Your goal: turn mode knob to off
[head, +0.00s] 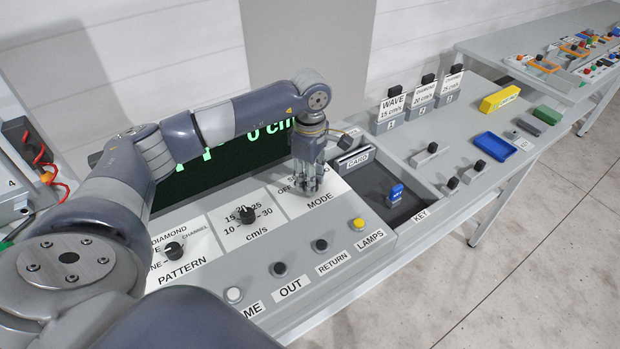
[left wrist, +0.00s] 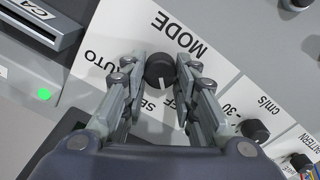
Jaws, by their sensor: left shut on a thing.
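The mode knob (left wrist: 160,70) is a round black knob with a white line on the panel marked MODE (head: 318,199). In the left wrist view its line points down the picture, towards the partly hidden SE and OFF lettering. I cannot tell exactly which label it meets. My left gripper (head: 312,188) comes down from above onto the MODE panel and hides the knob in the head view. In the left wrist view its two fingers (left wrist: 161,72) are on either side of the knob, shut on it. My right gripper is not in view.
Beside it are the cm/s knob (head: 248,214), the pattern knob (head: 174,250) and a row of buttons with a yellow one (head: 358,224). A card slot (head: 354,157) and a blue key (head: 396,194) lie to the right. A dark display (head: 215,160) stands behind.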

